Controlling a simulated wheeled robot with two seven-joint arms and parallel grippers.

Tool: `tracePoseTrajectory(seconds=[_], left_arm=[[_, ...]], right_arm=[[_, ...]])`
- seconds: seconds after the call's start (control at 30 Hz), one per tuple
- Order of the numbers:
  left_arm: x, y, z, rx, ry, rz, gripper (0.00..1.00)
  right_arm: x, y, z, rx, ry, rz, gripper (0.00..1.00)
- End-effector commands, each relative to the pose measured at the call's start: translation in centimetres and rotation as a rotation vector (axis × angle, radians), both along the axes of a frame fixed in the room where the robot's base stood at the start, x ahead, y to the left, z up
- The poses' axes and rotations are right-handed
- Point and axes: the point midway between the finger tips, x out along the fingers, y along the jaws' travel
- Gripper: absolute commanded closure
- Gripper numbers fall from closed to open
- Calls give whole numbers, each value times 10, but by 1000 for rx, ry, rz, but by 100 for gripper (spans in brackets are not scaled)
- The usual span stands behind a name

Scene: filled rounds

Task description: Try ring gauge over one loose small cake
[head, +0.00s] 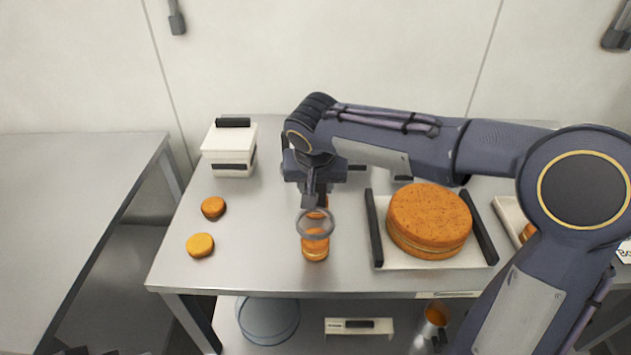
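My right gripper (312,203) points down over the middle of the steel table and appears shut on the near-clear grey ring gauge (301,227). A bit of orange also shows behind the ring, partly hidden by the gripper. Two loose small cake rounds, one darker (213,208) and one lighter (200,245), lie on the left of the table. My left gripper is out of view.
A white box (229,150) with dark handles stands at the back left. A large filled cake (430,218) sits on a white tray with dark side bars (376,228). Another tray (508,211) is partly hidden by my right arm.

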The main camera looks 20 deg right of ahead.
Motion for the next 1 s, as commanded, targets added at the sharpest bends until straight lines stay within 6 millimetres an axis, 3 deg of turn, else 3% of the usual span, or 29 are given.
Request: tracePoseTrajectory(seconds=[0.33, 1.0], left_arm=[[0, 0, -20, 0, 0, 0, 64], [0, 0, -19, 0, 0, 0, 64]], right_arm=[[0, 0, -28, -1, 1, 0, 84], [-1, 0, -23, 0, 0, 0, 84]])
